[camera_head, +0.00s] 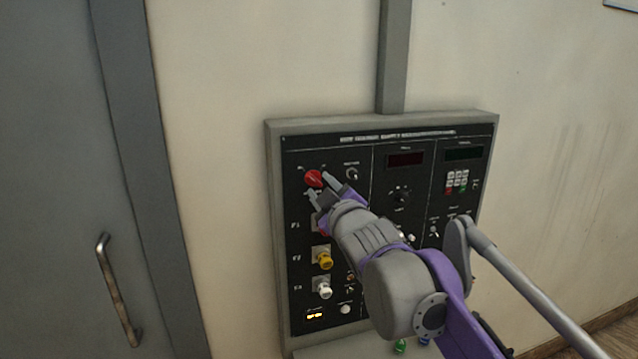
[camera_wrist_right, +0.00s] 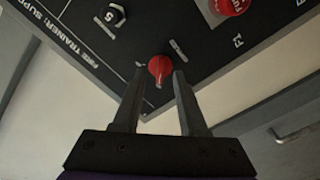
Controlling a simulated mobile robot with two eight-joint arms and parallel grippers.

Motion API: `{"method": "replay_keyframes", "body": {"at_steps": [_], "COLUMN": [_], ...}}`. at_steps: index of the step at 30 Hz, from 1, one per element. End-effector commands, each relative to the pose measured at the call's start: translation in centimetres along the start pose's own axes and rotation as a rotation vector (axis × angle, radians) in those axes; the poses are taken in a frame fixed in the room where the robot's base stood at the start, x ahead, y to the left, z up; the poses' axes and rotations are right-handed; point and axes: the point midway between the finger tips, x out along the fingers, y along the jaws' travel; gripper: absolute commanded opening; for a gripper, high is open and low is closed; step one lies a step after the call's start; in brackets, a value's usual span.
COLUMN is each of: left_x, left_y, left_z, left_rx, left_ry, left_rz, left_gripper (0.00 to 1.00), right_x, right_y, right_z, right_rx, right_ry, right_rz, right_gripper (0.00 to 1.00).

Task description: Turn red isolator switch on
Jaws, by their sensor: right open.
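The red isolator switch (camera_head: 313,179) is a red rotary knob at the upper left of the black control panel (camera_head: 290,250). In the right wrist view the red knob (camera_wrist_right: 160,68) shows just beyond the fingertips, roughly between them. My right gripper (camera_head: 322,184) is open at the knob, with its fingers pointing up and left at the panel. It also shows in the right wrist view (camera_wrist_right: 163,80). I cannot tell whether the fingers touch the knob. My left gripper is in neither view.
A yellow knob (camera_head: 323,261) and a white knob (camera_head: 324,291) sit below on the panel. A grey door with a metal handle (camera_head: 118,290) stands at the left.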

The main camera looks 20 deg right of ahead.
Motion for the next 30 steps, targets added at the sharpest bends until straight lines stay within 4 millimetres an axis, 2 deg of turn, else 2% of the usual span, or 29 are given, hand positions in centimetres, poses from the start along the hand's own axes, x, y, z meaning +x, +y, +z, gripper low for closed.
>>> {"method": "replay_keyframes", "body": {"at_steps": [6,15,16,23,30], "left_x": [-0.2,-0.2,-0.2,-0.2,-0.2], "left_y": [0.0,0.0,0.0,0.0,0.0], "left_z": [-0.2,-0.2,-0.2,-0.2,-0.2], "left_rx": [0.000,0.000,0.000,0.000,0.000], "left_ry": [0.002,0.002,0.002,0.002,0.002], "left_rz": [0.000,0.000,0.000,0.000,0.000], "left_gripper": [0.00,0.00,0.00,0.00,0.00], "right_x": [1.9,2.2,2.2,2.1,2.1], "right_y": [0.0,-0.1,-0.1,0.0,0.0], "right_z": [0.0,0.1,0.1,0.1,0.1], "right_rx": [0.000,0.000,0.000,0.000,0.000], "right_ry": [0.000,-0.001,-0.001,-0.001,-0.001], "right_rz": [0.000,0.000,0.000,0.000,0.000], "right_gripper": [0.42,0.42,0.40,0.00,0.00]}}
